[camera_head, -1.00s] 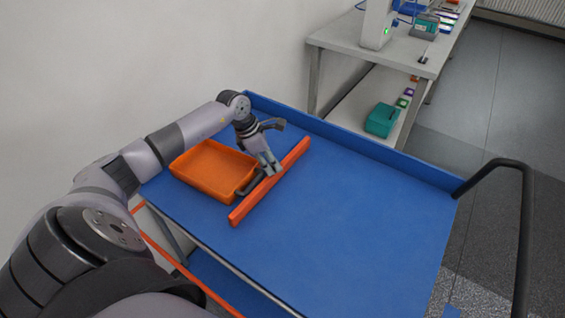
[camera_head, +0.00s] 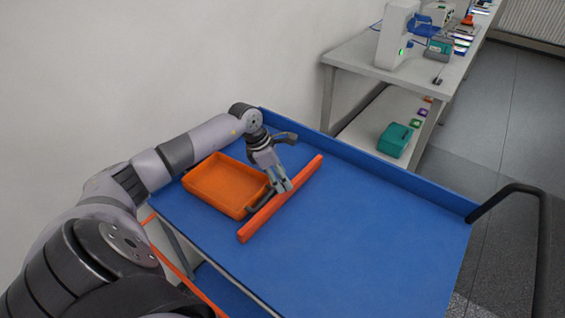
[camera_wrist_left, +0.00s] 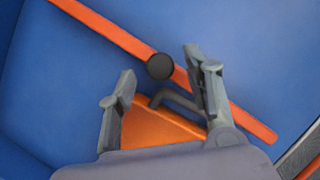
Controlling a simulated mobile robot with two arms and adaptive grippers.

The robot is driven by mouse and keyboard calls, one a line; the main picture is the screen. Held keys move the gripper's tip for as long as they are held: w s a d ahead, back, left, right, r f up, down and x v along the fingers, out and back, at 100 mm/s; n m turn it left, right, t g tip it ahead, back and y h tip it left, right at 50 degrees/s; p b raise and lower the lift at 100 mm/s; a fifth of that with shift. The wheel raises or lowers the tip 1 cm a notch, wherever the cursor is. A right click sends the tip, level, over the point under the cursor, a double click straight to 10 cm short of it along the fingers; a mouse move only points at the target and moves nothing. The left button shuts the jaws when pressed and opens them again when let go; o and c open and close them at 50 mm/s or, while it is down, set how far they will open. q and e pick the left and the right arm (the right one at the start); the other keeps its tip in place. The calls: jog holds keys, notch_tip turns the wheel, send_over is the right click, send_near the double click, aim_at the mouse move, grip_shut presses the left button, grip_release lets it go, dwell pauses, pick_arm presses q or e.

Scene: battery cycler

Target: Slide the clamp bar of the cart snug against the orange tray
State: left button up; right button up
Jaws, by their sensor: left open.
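The clamp bar (camera_head: 262,216) is a long orange bar lying across the blue cart top (camera_head: 370,230). The orange tray (camera_head: 218,186) sits to its left, with a strip of blue between them. A dark grey handle (camera_wrist_left: 176,98) on the tray's near side lies in that gap. My left gripper (camera_head: 283,184) is over the bar's middle, pointing down. In the left wrist view it is open (camera_wrist_left: 160,76), and a round black knob (camera_wrist_left: 160,66) at the bar (camera_wrist_left: 110,35) shows between its fingers. I cannot tell whether a finger touches the bar. My right gripper is out of view.
The cart has a raised blue rim (camera_head: 390,170) at the back and a black push handle (camera_head: 515,190) at the right. Its top right of the bar is clear. A bench (camera_head: 345,55) with devices and a teal case (camera_head: 396,140) stands behind. A wall is at the left.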

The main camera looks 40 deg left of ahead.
pick_arm(q)
jog(key=v, duration=1)
jog(key=shift+s+r, duration=0.2)
jog(key=shift+r, duration=0.1)
